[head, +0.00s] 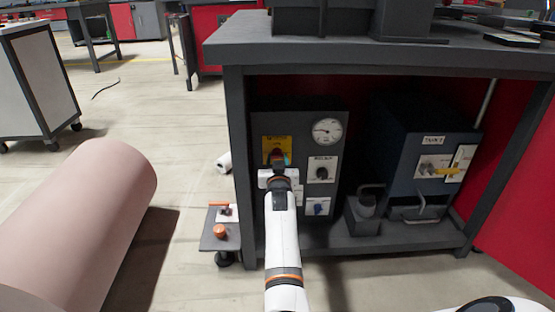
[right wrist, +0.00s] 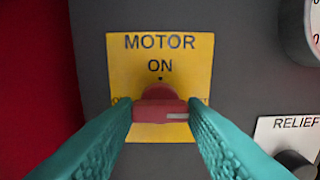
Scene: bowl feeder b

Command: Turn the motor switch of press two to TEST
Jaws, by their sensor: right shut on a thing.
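The motor switch is a red knob (right wrist: 160,104) on a yellow plate (right wrist: 118,62) reading MOTOR, with ON above the knob. A white mark on the knob lies on its right side. Lettering left and right of the knob is mostly hidden by my fingers. In the head view the yellow plate (head: 268,143) is at the upper left of a dark control box under the bench. My right gripper (head: 279,164) is in front of it; its teal fingers (right wrist: 160,112) are shut on the knob from both sides. My left gripper is not in view.
A box labelled TANK 2 (head: 415,160) stands to the right. The bench top (head: 340,50) overhangs both. A pink cylinder (head: 85,220) lies on the floor at left.

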